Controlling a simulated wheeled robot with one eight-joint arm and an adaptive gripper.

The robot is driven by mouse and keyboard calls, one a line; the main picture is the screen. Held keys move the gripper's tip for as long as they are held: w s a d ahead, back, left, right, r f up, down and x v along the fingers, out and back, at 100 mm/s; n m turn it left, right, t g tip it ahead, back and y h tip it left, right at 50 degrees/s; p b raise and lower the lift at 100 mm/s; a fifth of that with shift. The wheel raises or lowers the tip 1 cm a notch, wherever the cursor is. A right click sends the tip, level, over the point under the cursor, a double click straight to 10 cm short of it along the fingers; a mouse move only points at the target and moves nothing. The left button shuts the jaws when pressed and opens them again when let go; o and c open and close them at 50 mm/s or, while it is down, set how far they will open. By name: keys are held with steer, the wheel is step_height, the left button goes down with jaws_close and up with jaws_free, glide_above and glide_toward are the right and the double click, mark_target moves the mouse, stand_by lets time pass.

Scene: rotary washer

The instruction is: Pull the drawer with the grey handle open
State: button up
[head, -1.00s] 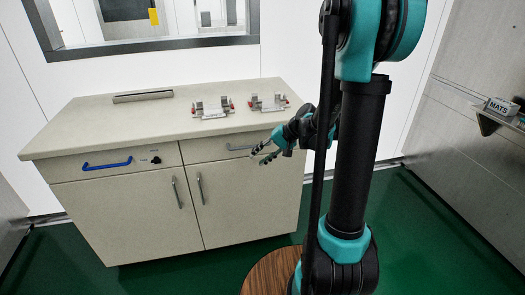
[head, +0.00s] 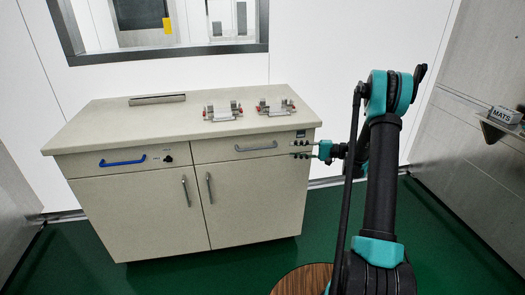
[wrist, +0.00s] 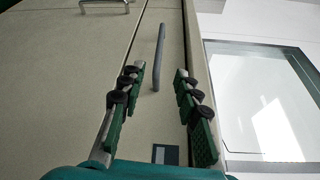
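The grey handle (head: 255,147) is a horizontal bar on the right-hand top drawer (head: 215,151) of a beige cabinet. That drawer looks closed, flush with the cabinet front. My gripper (head: 293,149) is at the drawer's right end, right of the handle and apart from it, pointing left. In the wrist view, which is turned sideways, my gripper (wrist: 158,70) is open and empty. There the grey handle (wrist: 159,57) shows beyond the fingertips, roughly in line with the gap between them. Depth to the drawer face is hard to tell.
A blue-handled drawer (head: 80,163) is at the left, with a black knob (head: 168,159) beside its handle. Two cabinet doors with grey vertical handles (head: 185,190) are below. Metal fixtures (head: 222,112) stand on the countertop (head: 75,129). Green floor lies in front.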

mark_target(258, 148)
steer(key=a, duration=0.5)
steer(key=w+a+f, duration=0.1)
steer(key=a, duration=1.1)
steer(key=shift+w+f, duration=0.2)
steer(key=shift+w, duration=0.2)
jaws_close()
